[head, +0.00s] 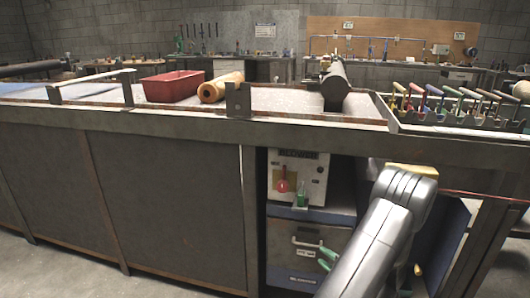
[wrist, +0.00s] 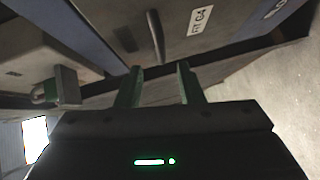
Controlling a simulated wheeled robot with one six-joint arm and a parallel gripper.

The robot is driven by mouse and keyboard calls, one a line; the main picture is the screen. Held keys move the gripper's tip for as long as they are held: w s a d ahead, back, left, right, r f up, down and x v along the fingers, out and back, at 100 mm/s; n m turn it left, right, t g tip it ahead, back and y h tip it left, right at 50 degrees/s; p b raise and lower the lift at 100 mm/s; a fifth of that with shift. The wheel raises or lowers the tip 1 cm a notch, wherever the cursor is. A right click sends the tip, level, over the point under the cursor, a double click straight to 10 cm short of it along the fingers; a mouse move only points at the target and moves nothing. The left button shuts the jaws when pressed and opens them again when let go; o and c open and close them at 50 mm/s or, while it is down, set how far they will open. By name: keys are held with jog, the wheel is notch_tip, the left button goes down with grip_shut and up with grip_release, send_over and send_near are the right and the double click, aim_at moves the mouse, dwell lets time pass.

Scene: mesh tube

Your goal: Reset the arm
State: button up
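My gripper (head: 327,258) is low in the open bay under the bench, with its green fingers in front of a grey drawer front (head: 283,261). In the wrist view my gripper (wrist: 160,70) has its two green fingers apart with nothing between them. A bar handle (wrist: 155,37) lies just beyond the fingertips, and I cannot tell the exact gap.
A pale instrument box (head: 298,174) with red and green parts stands above the drawer. A bench edge (head: 180,121) runs overhead, carrying a red tray (head: 173,87), an orange roll (head: 220,87) and a rack of coloured handles (head: 450,115). Floor (head: 500,270) shows at lower right.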

aim_at(310, 247)
jog(key=b+x, duration=0.2)
jog(key=x, duration=0.6)
jog(key=shift+a, duration=0.1)
jog(key=shift+s, duration=0.4)
jog(key=shift+r, duration=0.1)
